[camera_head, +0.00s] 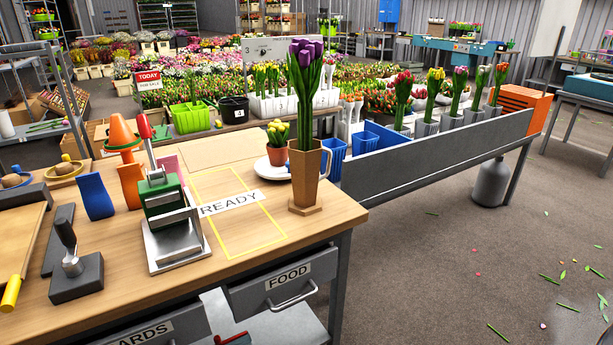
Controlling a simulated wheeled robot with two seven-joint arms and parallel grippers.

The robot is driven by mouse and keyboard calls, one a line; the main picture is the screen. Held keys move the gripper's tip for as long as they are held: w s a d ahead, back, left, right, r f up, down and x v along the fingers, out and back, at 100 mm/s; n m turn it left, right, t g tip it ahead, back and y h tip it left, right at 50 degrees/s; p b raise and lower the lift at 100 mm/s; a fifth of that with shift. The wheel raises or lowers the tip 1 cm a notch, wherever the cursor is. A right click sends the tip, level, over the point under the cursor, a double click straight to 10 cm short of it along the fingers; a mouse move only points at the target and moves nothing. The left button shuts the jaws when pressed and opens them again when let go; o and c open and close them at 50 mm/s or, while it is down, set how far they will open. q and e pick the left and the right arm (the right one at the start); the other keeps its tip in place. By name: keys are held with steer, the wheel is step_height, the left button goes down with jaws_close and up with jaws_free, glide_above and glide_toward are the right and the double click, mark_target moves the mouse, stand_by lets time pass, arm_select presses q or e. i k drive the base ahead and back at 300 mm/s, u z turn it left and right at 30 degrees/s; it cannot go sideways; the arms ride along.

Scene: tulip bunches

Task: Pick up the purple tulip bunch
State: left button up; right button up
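The purple heads are at the top, with green leaves and stems below. The lower ends of the stems are hidden inside the jug. The jug stands near the right edge of the wooden workbench (318,217), just right of the yellow-outlined READY area (228,203). Neither of my grippers shows in the head view.
A small potted yellow tulip (277,134) on a white plate is close behind the jug. A green and metal press (168,212) stands to the left. Blue containers (333,158) and a grey trough (440,160) of tulip bunches are to the right. The READY area is clear.

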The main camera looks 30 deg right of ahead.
mark_target(304, 79)
steer(key=z, duration=2.9)
steer(key=i, duration=1.4)
steer(key=u, duration=1)
